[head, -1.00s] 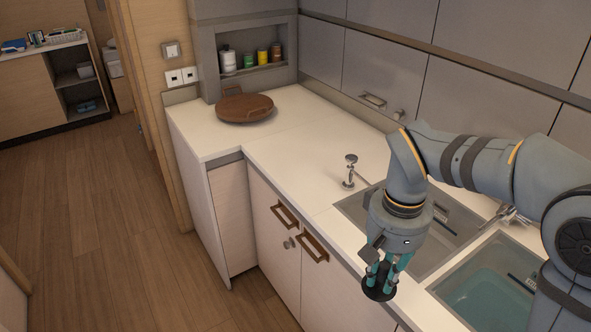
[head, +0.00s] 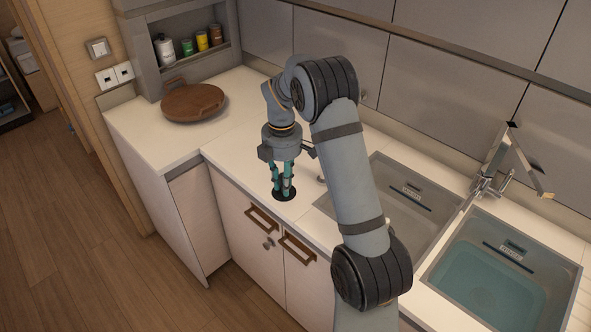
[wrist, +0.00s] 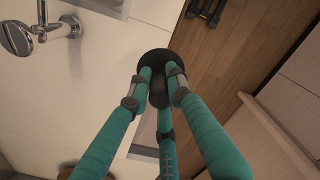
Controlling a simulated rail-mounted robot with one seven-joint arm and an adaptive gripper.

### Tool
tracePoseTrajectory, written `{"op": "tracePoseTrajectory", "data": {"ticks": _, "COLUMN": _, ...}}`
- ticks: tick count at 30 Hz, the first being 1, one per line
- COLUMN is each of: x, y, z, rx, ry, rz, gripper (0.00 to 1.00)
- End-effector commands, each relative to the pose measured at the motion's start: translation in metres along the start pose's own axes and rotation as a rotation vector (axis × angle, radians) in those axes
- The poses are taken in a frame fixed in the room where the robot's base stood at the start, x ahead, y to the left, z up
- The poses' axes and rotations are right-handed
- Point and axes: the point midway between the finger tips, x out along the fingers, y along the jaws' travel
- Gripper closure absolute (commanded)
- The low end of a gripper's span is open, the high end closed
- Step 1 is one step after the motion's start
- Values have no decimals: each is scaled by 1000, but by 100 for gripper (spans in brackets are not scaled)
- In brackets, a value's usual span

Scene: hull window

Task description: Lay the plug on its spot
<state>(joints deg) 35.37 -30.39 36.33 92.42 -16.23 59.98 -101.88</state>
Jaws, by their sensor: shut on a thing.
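The plug is a flat black disc (head: 284,194). My gripper (head: 283,188) has teal fingers and is shut on the plug from above. In the head view the plug is at the front edge of the white countertop (head: 235,160), left of the sinks. In the wrist view the plug (wrist: 157,58) sits below the fingertips of my gripper (wrist: 158,82) and overlaps the line of the counter's front edge. I cannot tell whether it touches the counter. No marked spot for it is discernible.
A sink (head: 405,185) and a second one with water (head: 490,285) lie to the right, with a tap (head: 487,183) behind. A round brown board (head: 193,103) lies at the back left. A chrome fitting (wrist: 18,38) stands near the plug. The counter between board and gripper is clear.

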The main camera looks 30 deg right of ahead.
Motion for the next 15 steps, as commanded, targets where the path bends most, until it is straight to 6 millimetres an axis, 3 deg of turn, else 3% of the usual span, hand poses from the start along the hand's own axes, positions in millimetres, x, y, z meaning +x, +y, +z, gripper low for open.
{"op": "tracePoseTrajectory", "data": {"ticks": 7, "x": 19, "y": 22, "z": 38, "rx": -296, "ry": 2, "rz": 0, "gripper": 100}}
{"op": "tracePoseTrajectory", "data": {"ticks": 15, "x": 34, "y": 25, "z": 45, "rx": -358, "ry": 2, "rz": 2, "gripper": 100}}
